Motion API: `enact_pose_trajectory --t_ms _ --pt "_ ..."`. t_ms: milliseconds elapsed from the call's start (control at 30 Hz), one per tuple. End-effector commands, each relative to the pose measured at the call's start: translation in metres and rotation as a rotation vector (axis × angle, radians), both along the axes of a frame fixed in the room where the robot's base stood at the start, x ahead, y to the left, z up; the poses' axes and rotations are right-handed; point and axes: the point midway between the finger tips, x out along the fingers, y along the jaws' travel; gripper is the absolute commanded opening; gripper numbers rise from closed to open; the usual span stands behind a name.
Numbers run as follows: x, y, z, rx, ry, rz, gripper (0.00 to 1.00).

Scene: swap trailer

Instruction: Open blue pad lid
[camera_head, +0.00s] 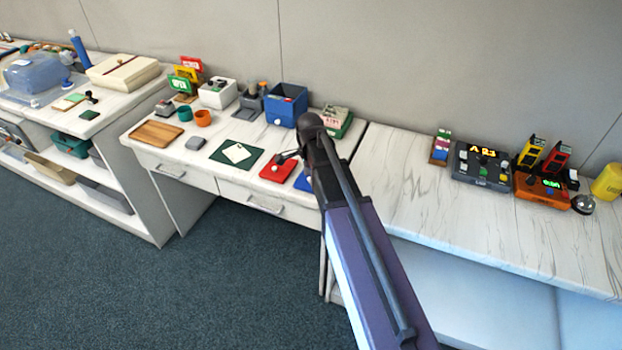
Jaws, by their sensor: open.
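A blue pad (302,183) lies near the front edge of the middle table, just right of a red pad (270,172). My arm hides much of the blue pad, and I cannot tell from this view whether its lid is open or shut. My gripper (284,157) is small and dark here, above the back of the red pad and to the upper left of the blue pad. It is open, and nothing shows between its fingers.
A green mat with a white card (237,154) lies left of the red pad. A blue box (286,104) stands behind. The right table's near left part is clear; devices (480,165) stand at its back. A wooden tray (156,133) lies at the left.

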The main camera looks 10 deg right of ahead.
Motion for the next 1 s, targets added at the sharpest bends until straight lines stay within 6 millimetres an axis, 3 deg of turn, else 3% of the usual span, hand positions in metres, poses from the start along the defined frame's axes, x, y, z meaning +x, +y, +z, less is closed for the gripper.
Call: enact_pose_trajectory --t_ms 367,500,567,833,1000 --pt "0.000 0.000 -0.001 0.000 0.000 0.000 0.58" --pt "0.000 0.000 -0.001 0.000 0.000 0.000 0.16" --pt "0.000 0.000 -0.001 0.000 0.000 0.000 0.00" --pt "0.004 -0.003 -0.001 0.000 0.001 -0.001 0.00" --pt "0.026 -0.017 -0.001 -0.001 0.001 -0.002 0.00"
